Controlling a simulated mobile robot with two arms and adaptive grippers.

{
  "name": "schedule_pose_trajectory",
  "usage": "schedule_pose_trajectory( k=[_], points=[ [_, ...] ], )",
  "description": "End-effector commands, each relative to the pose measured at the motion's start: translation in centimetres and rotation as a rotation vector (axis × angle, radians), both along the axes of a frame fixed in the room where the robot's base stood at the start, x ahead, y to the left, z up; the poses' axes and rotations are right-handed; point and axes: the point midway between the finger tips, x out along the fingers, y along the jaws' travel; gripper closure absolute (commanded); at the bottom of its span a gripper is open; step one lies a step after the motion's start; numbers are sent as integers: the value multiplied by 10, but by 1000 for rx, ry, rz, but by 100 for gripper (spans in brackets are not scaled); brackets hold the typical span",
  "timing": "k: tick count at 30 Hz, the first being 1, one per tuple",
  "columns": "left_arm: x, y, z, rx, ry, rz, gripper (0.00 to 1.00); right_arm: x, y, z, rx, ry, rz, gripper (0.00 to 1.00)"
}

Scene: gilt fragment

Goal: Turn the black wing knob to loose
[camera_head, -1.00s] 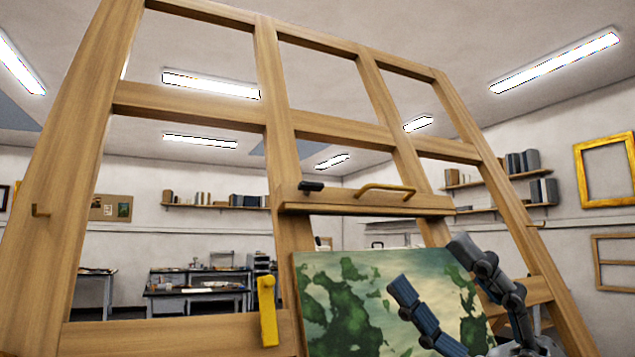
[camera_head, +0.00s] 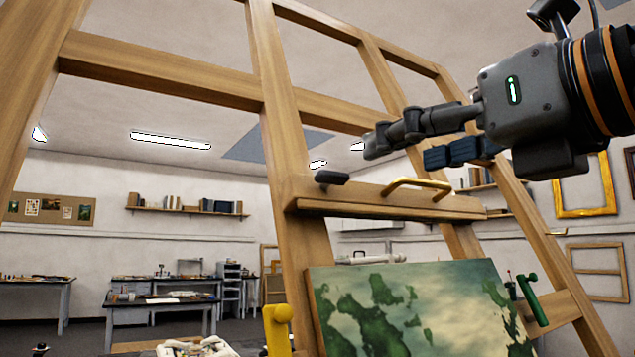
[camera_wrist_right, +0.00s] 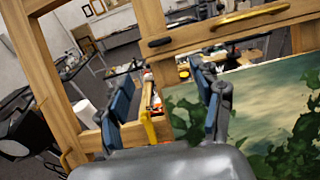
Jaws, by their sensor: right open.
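The black wing knob (camera_head: 332,177) sits at the left end of the wooden crossbar (camera_head: 390,205) on the easel, above the painting. It also shows in the right wrist view (camera_wrist_right: 160,42), beyond the gap between the fingers. My right gripper (camera_head: 398,150) comes in from the right, in front of the easel. Its fingers are spread and empty, and in the head view they appear above and to the right of the knob, apart from it. In the right wrist view the fingers (camera_wrist_right: 165,66) are wide apart. My left gripper is not in view.
A brass handle (camera_head: 418,184) stands on the crossbar, right of the knob. A green painting (camera_head: 420,305) rests below. A yellow lever (camera_head: 277,325) is at lower left and a green lever (camera_head: 532,298) at right. Work tables stand behind the open frame.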

Motion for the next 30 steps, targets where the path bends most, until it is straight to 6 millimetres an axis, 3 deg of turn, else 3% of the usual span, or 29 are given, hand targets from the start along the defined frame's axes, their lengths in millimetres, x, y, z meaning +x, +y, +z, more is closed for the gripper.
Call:
schedule_pose_trajectory(
  k=[5,9,12,16,23,30],
  points=[
    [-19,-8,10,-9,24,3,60,18,12,2,-1,3,2,34],
    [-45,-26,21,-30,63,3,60,43,29,2,-2,6,3,34],
    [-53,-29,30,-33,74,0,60,62,42,2,-2,7,4,34],
    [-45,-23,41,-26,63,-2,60,82,56,2,-1,4,4,34],
    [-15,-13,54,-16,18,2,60,107,72,0,-1,2,4,34],
    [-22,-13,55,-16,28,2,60,113,76,-2,-1,-1,3,34]
  ],
)
